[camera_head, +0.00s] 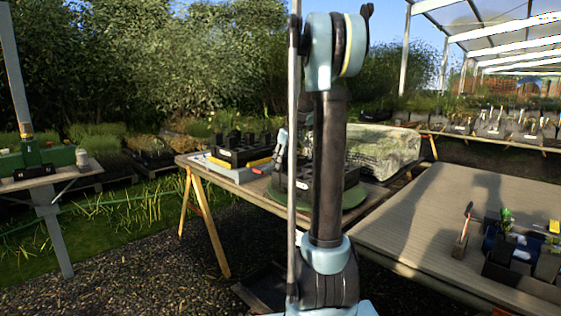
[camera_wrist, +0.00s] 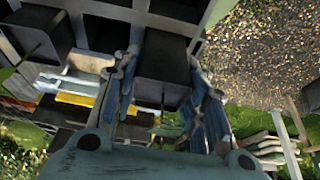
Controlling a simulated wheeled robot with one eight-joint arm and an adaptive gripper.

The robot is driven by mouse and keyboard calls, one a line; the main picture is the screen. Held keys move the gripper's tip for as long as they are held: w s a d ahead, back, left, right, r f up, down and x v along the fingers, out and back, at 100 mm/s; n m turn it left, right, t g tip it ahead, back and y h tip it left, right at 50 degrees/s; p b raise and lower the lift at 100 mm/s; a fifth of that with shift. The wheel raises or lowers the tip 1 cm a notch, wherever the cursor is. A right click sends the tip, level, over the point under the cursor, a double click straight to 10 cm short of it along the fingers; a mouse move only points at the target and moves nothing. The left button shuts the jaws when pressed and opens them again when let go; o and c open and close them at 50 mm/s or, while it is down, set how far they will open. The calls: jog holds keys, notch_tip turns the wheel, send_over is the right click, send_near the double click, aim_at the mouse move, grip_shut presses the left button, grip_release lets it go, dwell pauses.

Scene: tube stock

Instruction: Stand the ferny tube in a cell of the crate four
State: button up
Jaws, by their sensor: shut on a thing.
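A dark square tube (camera_wrist: 164,55) sits between the two blue-padded fingers of my gripper (camera_wrist: 163,82) in the wrist view. The gripper is shut on it. No foliage shows on it, so I cannot tell by its plant that it is the ferny tube. A crate with a grey grid of dark cells (camera_wrist: 108,10) lies right beside and beyond the held tube; I cannot tell whether the tube's end is inside a cell. In the head view a black crate (camera_head: 347,180) stands on a green round stand, partly hidden by my arm. No crate number is readable.
Another black tube (camera_wrist: 38,35) stands at the wrist view's upper left. In the head view another black crate with tubes (camera_head: 240,152) stands on the wooden table (camera_head: 190,162). A wrapped pale block (camera_head: 385,150) is at the right. A nearer table (camera_head: 430,225) holds more tubes.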

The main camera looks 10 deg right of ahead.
jog(key=shift+f, duration=0.7)
jog(key=shift+f, duration=0.1)
jog(key=shift+s+f, duration=0.1)
jog(key=shift+s+f, duration=0.15)
jog(key=shift+s, duration=0.15)
jog(key=o, duration=1.2)
jog(key=shift+o, duration=0.4)
jog(key=shift+w+f, duration=0.65)
jog(key=shift+f, duration=0.05)
jog(key=shift+s+r, duration=0.25)
jog(key=shift+r, duration=0.1)
